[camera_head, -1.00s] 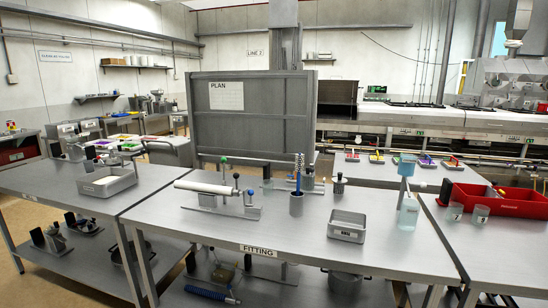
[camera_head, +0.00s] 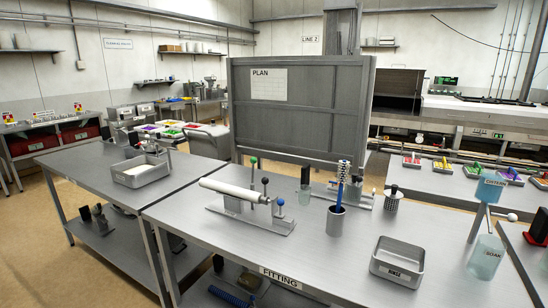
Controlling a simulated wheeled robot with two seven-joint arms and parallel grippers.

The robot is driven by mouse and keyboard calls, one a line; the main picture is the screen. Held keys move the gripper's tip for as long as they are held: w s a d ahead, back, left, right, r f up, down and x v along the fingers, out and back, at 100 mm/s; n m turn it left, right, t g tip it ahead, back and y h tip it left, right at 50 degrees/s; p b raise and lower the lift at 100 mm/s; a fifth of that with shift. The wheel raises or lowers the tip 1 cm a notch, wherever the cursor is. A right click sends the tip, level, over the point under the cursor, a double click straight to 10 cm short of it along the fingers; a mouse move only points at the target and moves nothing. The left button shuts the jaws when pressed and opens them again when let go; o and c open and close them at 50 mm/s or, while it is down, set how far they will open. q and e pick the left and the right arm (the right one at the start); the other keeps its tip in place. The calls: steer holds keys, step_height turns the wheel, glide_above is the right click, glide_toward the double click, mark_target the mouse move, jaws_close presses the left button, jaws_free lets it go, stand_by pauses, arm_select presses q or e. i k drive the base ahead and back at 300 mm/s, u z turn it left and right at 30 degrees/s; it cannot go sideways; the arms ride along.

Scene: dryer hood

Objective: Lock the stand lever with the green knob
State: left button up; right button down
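The stand (camera_head: 250,219) is a grey metal base on the fitting table, holding a long white roller (camera_head: 234,190) roughly level. Upright levers rise at its right part. One has a green knob (camera_head: 253,160), standing behind the roller. A dark knob (camera_head: 265,181) and a blue knob (camera_head: 280,202) are to its right, the blue one lowest. The joint of the green-knobbed lever is partly hidden behind the roller. Neither of my grippers is in view.
On the fitting table (camera_head: 330,262) stand a grey cup (camera_head: 336,221) with a blue-handled brush, a metal rinse tray (camera_head: 398,262) and a soak jar (camera_head: 485,258). A grey board marked PLAN (camera_head: 300,108) rises behind. The table front-left of the stand is clear.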

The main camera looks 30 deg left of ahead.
mark_target(252, 160)
steer(key=u, duration=0.55)
steer(key=i, duration=0.9)
steer(key=u, duration=0.7)
